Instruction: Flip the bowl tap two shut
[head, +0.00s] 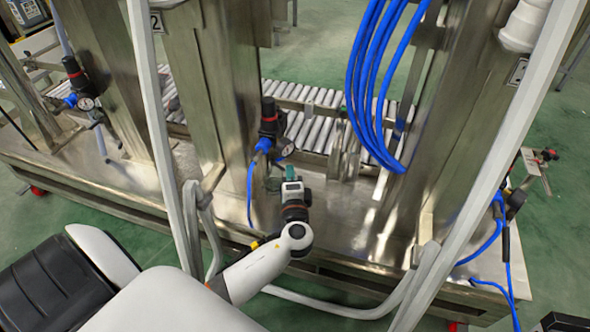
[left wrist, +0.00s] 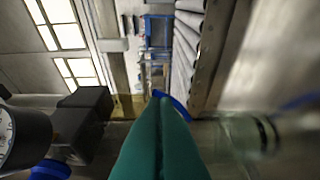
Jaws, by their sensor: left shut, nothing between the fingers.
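My left gripper (head: 291,174) has teal fingers and points up and away beside the middle air regulator. Its fingers (left wrist: 160,140) are pressed together and empty in the left wrist view. The regulator (head: 269,112) is black with a red band, a blue fitting and a round gauge (head: 287,149). It stands just beyond and to the left of the fingertips. In the left wrist view, a black block (left wrist: 82,115) and part of a gauge (left wrist: 8,137) are left of the fingers. A blurred clear, greenish cylinder (left wrist: 248,135) is to their right. I cannot make out the tap or its position.
Steel posts (head: 218,80) rise from a steel deck (head: 330,215). A roller conveyor (head: 315,125) runs behind. Blue hoses (head: 372,70) hang at the right. A pale frame tube (head: 160,120) stands left of my arm. Another regulator (head: 75,75) is at the far left.

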